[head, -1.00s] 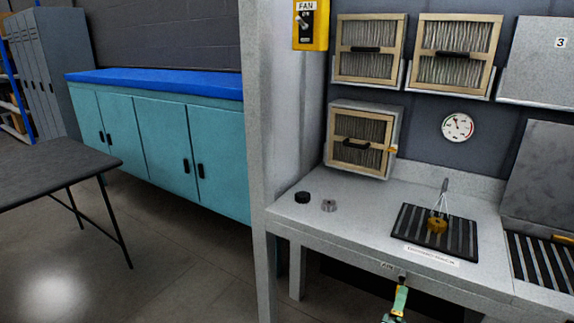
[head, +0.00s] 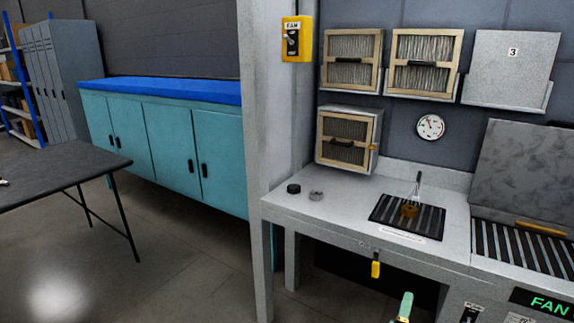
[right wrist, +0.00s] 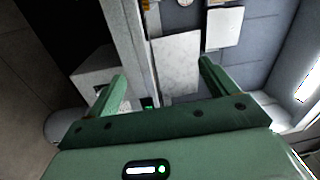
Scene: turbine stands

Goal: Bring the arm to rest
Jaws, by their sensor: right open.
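My right gripper (right wrist: 160,88) is open in the right wrist view, its two green fingers wide apart with nothing between them. In the head view only a green fingertip (head: 404,307) shows at the bottom edge, below the bench front. A yellow handle (head: 375,265) hangs from the bench front under a small label, just up and left of that fingertip and apart from it. The rest of the right arm is hidden below the head view. My left gripper is out of view.
The grey bench (head: 340,208) holds a black ring (head: 293,188), a grey ring (head: 316,195) and a slotted black mat (head: 385,207) with a brass-coloured part (head: 409,211). A grey post (head: 252,150) stands left. Open floor (head: 185,275) lies between it and a dark table (head: 60,178).

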